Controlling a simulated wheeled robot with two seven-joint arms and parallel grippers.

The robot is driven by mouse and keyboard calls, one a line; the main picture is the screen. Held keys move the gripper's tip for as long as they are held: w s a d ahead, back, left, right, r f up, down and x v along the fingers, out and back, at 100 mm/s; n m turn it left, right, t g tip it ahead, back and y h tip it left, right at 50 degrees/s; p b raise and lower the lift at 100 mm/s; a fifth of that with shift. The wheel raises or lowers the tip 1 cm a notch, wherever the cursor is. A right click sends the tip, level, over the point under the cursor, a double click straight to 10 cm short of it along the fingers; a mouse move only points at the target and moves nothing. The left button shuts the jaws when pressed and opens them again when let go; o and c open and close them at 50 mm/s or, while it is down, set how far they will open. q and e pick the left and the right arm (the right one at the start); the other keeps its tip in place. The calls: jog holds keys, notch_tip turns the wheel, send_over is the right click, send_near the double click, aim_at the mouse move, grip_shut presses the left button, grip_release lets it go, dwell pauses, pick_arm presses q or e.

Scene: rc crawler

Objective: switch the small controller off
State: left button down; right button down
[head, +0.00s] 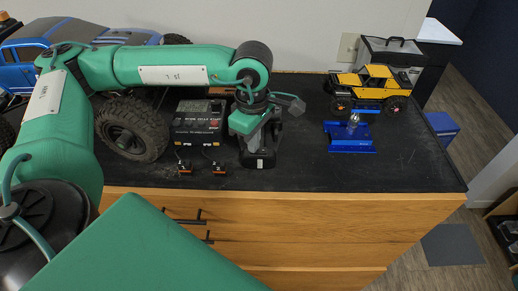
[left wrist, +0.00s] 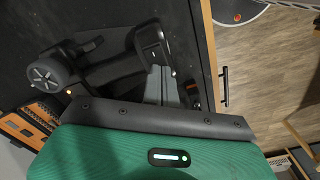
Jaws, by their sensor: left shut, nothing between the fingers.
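A black controller with a round wheel (left wrist: 45,75) lies on the dark worktop in the left wrist view. In the head view its black body (head: 262,155) shows below and beside my left gripper (head: 250,138), which hides much of it. My left gripper is shut and empty, pointing down over the controller; its grey fingers (left wrist: 160,86) also show in the left wrist view, close to the controller's black body. I cannot tell whether they touch it. The controller's switch cannot be made out. My right gripper is not in view.
A black charger box (head: 197,120) stands left of the controller, with two small orange-marked plugs (head: 184,167) in front. A large blue truck (head: 22,72) is at the left. A yellow crawler (head: 370,87) and a blue stand (head: 348,140) are at the right. Bare worktop (head: 410,165) lies at the right front.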

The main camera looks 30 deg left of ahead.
pick_arm(q)
jog(key=shift+r+p, duration=1.3)
jog(key=shift+r, duration=2.15)
